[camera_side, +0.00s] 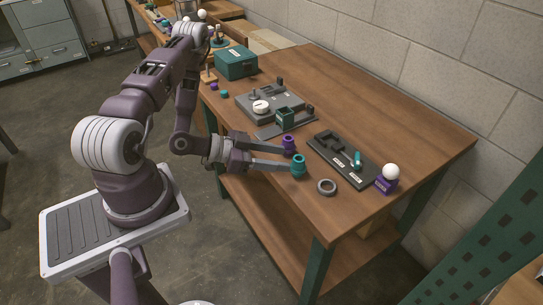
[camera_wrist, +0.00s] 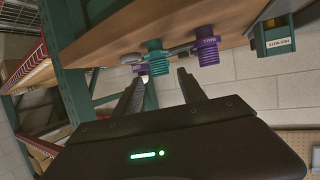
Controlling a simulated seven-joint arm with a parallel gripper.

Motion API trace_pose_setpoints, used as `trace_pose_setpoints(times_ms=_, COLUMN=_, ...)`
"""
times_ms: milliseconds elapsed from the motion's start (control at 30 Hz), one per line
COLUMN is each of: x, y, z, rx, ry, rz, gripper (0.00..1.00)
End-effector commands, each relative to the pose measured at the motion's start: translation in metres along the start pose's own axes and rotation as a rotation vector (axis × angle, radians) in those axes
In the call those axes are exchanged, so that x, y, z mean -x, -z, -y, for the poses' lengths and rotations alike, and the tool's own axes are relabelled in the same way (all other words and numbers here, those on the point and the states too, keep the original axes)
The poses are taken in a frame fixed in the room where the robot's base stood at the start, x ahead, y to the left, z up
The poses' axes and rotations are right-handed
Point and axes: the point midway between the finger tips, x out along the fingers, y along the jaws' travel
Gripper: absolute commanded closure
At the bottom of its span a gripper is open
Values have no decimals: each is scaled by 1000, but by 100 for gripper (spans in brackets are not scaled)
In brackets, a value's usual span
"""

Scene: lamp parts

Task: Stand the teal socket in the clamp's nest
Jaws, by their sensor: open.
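The teal socket (camera_side: 299,167) stands upright on the bench near its front edge. It also shows in the wrist view (camera_wrist: 157,58), ahead of the fingertips and roughly between them. My gripper (camera_side: 288,160) is open and empty, reaching in low and level from the left; it also shows in the wrist view (camera_wrist: 160,82). In the side view its fingertips end close to the teal socket and a purple socket (camera_side: 289,145); contact is unclear. A dark fixture plate (camera_side: 331,155) with a teal lever-like part lies to the right. I cannot make out which recess is the clamp's nest.
The purple socket is beside the teal one, right of the fingers in the wrist view (camera_wrist: 207,46). A grey ring (camera_side: 326,187) and a purple box with a white bulb (camera_side: 388,180) lie right. A green bin (camera_side: 285,119) and grey fixture (camera_side: 250,103) stand behind. The bench's far right is clear.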

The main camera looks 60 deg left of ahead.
Motion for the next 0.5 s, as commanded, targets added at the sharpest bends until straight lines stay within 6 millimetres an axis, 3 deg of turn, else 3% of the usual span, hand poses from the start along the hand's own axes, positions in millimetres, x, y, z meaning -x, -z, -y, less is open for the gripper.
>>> trace_pose_setpoints(times_ms=167, x=22, y=0, z=1, rx=-5, ry=-1, rz=5, gripper=52)
trace_pose_setpoints(times_ms=267, x=19, y=1, z=5, rx=-73, ry=-24, rz=79, gripper=52)
trace_pose_setpoints(times_ms=367, x=11, y=7, z=21, rx=-203, ry=-33, rz=259, gripper=52)
trace_pose_setpoints(times_ms=500, x=18, y=45, z=54, rx=-325, ry=78, rz=526, gripper=52)
